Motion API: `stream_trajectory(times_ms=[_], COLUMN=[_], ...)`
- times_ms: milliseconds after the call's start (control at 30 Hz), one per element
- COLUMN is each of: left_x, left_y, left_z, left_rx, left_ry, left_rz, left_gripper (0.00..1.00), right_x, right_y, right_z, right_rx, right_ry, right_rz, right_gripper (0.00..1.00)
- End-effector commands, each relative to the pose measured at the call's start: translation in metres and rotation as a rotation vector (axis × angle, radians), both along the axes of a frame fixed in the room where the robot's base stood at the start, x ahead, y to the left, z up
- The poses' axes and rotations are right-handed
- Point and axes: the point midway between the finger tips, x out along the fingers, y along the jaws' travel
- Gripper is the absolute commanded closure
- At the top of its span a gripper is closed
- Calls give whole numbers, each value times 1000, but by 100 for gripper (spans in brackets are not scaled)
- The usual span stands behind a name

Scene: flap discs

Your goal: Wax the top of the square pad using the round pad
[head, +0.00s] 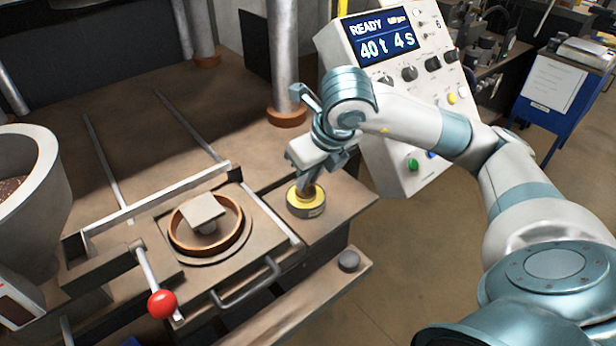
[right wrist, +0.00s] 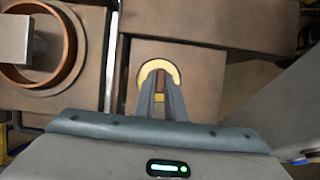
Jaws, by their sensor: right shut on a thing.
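The round pad (head: 306,201) is a short disc with a yellow top and an upright brown handle, on the brown table plate right of the press bed. My right gripper (head: 313,176) points down over it and is shut on the handle. In the right wrist view the round pad (right wrist: 160,70) shows as a yellow ring around the fingers (right wrist: 161,95). The square pad (head: 203,211) is a grey-beige block with a flat top, raised inside a copper-brown ring (head: 176,243). It stands left of the round pad, apart from it. My left gripper is out of view.
A red-knobbed lever (head: 162,303) and a bar handle (head: 250,285) stand at the front of the bed. A raised rail (head: 160,200) runs behind the ring. A control panel (head: 395,100) reading READY stands behind my right arm. A grey hopper (head: 40,175) is at the left.

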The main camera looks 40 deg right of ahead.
Motion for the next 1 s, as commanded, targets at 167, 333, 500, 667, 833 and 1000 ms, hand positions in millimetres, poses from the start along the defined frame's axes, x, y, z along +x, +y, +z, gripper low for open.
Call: stream_trajectory(times_ms=[167, 333, 500, 667, 833, 1000], left_x=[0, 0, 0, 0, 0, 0], left_y=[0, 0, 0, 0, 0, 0], left_z=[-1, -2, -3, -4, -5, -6], left_rx=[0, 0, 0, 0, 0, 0], left_ry=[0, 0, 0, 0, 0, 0], left_rz=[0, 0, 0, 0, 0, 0], left_gripper=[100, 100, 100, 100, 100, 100], right_x=[0, 0, 0, -1, -1, -1], right_y=[0, 0, 0, 0, 0, 0], right_z=[-1, -1, -1, -2, -2, -2], right_rx=[0, 0, 0, 0, 0, 0], right_ry=[1, 2, 2, 2, 3, 4], right_rz=[0, 0, 1, 1, 1, 1], right_gripper=[100, 100, 100, 100, 100, 100])
